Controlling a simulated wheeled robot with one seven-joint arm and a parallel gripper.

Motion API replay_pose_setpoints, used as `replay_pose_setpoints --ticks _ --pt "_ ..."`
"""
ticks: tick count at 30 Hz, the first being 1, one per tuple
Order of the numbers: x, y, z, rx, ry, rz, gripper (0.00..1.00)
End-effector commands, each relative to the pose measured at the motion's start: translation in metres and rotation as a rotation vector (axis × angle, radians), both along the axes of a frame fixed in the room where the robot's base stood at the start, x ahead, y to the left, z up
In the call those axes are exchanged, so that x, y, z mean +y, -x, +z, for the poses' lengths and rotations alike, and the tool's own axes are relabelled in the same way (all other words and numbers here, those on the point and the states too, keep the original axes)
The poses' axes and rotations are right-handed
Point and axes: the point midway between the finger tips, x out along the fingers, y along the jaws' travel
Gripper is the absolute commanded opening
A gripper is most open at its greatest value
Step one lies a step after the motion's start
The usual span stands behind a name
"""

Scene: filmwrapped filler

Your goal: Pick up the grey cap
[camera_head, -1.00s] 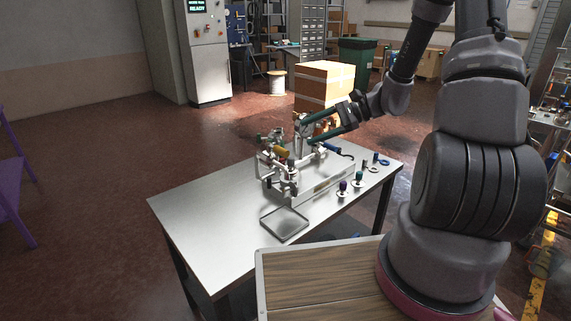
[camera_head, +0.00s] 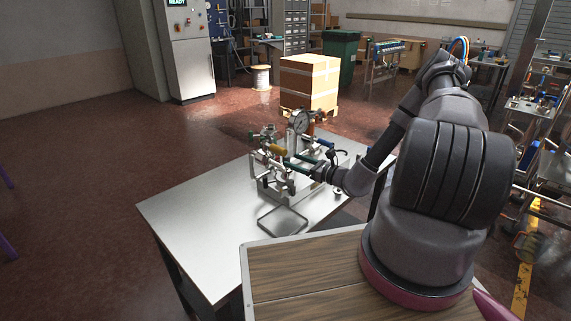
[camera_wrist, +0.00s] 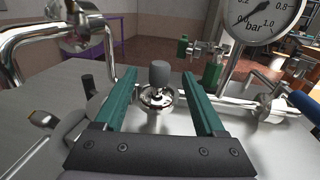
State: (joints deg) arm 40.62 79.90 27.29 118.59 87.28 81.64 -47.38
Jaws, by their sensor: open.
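The grey cap (camera_wrist: 160,72) shows in the wrist view as a dark grey rounded knob. It stands upright on a shiny metal fitting (camera_wrist: 158,98). My gripper (camera_head: 291,160) reaches from the right into the metal pipe assembly on the table in the head view. In the wrist view its two green fingers (camera_wrist: 159,78) are open, one to each side of the cap, with a gap on both sides. The cap appears level with or just beyond the fingertips; the exact depth is hard to tell. I cannot make out the cap in the head view.
A pressure gauge (camera_wrist: 262,18) stands close by on the right, with green-handled valves (camera_wrist: 213,72) beside it. A bent chrome pipe (camera_wrist: 50,35) is at the left. The steel table (camera_head: 205,225) is bare at its left, and an empty square tray (camera_head: 282,221) lies in front.

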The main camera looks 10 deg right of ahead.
Motion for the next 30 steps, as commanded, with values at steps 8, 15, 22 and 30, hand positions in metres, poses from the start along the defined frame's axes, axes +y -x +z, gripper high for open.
replay_pose_setpoints --ticks 8,15,22,30 --pt "0.017 -0.017 0.000 0.001 -0.001 0.002 0.72" --pt "0.037 -0.038 -0.001 0.000 0.000 0.003 0.72" --pt "0.050 -0.054 -0.001 0.001 0.001 0.002 0.72" --pt "0.050 -0.054 0.000 0.001 0.001 0.002 0.22"
